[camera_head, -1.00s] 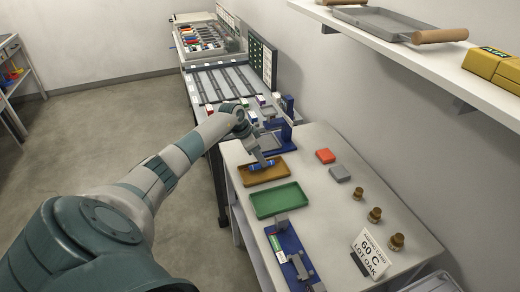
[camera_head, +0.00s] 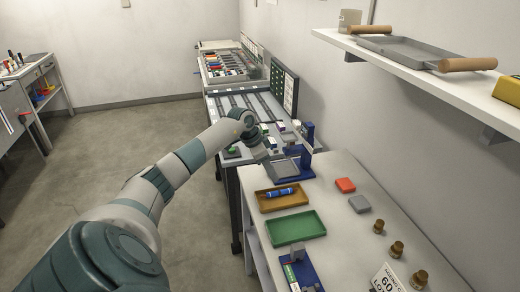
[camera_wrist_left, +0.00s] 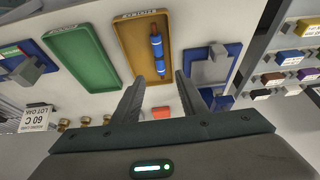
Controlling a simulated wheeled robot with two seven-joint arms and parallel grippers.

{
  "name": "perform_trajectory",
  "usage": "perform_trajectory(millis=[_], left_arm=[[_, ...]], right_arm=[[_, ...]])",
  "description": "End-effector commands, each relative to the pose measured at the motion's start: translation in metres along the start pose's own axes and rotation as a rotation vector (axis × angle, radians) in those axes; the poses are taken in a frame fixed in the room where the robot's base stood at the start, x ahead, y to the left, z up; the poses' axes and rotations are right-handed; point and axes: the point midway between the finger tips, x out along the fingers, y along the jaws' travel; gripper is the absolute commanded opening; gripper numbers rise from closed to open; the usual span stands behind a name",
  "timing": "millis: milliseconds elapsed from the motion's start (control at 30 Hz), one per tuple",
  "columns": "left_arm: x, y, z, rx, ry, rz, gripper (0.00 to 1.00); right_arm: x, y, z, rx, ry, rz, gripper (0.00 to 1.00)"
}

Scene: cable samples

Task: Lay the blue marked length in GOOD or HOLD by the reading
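In the left wrist view the blue marked length (camera_wrist_left: 158,50) lies lengthwise inside that tray (camera_wrist_left: 125,40), whose rim label reads HOLD. The green tray (camera_head: 296,228) beside it is empty; it also shows in the left wrist view (camera_wrist_left: 85,60). My left gripper (camera_head: 270,160) is behind the ochre tray, apart from the length. In its wrist view the fingers (camera_wrist_left: 160,97) are spread with nothing between them. My right gripper is not in view.
A blue fixture (camera_head: 307,133) stands behind the ochre tray, and another (camera_head: 300,272) is in front of the green one. A red block (camera_head: 345,185), a grey block (camera_head: 359,204), brass pieces (camera_head: 396,249) and a card reading 60 (camera_head: 387,281) are at the right. A shelf (camera_head: 420,80) overhangs the wall side.

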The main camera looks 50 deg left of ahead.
Motion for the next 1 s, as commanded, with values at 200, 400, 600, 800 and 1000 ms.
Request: perform_trajectory(millis=[200,400,600,800,1000], left_arm=[[-0.044,-0.001,0.002,0.003,0.0,-0.004,0.39],[-0.077,-0.001,0.001,0.001,0.001,-0.003,0.39],[-0.093,0.0,0.0,0.0,0.0,-0.001,0.39],[-0.097,0.0,0.0,0.0,0.0,0.001,0.39],[-0.096,0.0,0.0,0.0,0.0,0.0,0.39]], right_arm=[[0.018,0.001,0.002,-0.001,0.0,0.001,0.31],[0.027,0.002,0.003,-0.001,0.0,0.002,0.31],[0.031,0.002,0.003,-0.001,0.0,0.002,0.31],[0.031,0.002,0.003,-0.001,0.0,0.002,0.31],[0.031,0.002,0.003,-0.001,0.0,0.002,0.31]])
